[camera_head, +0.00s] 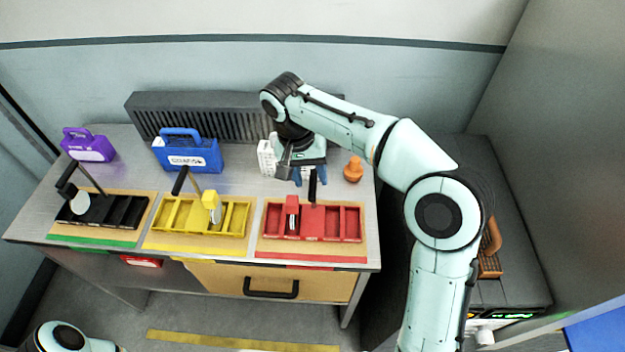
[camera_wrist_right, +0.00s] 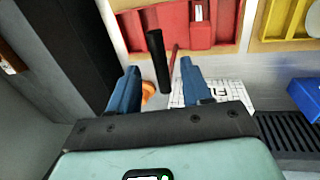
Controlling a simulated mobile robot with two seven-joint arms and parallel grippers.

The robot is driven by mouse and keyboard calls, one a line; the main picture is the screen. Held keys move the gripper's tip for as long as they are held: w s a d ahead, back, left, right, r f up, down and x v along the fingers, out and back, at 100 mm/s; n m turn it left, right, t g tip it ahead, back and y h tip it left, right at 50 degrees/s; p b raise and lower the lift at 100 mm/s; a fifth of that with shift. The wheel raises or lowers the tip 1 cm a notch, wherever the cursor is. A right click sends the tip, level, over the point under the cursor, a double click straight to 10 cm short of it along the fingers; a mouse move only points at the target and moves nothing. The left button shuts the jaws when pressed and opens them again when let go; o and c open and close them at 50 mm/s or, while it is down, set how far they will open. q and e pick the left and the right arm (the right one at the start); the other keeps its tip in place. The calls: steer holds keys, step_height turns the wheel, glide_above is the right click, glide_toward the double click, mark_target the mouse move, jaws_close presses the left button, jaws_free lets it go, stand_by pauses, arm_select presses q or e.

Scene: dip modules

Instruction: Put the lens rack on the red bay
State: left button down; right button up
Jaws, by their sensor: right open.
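A white slotted rack, which looks like the lens rack (camera_head: 267,158), stands at the back of the table, partly hidden behind my right gripper. It also shows in the right wrist view (camera_wrist_right: 232,92). The red bay is a compartmented red tray (camera_head: 335,224) on a wooden board with a red front stripe, at the table's right front; it also shows in the wrist view (camera_wrist_right: 225,27). My right gripper (camera_head: 308,178) is open, with blue fingers pointing down behind the red tray. In the wrist view a black handle (camera_wrist_right: 158,62) shows between the fingers (camera_wrist_right: 160,75). My left gripper is out of view.
A yellow tray (camera_head: 170,215) and a black tray (camera_head: 132,210) stand left of the red one. A blue carrier (camera_head: 188,155), a purple carrier (camera_head: 90,147) and an orange knobbed object (camera_head: 353,170) stand behind. A dark ribbed panel (camera_head: 220,115) lines the back edge.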

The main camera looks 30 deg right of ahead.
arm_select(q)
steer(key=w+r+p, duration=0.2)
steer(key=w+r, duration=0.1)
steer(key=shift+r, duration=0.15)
arm_select(e)
step_height(320, 180, up, 8)
steer(key=w+a, duration=0.1)
steer(key=shift+a+r, duration=0.2)
steer(key=shift+a, duration=0.05)
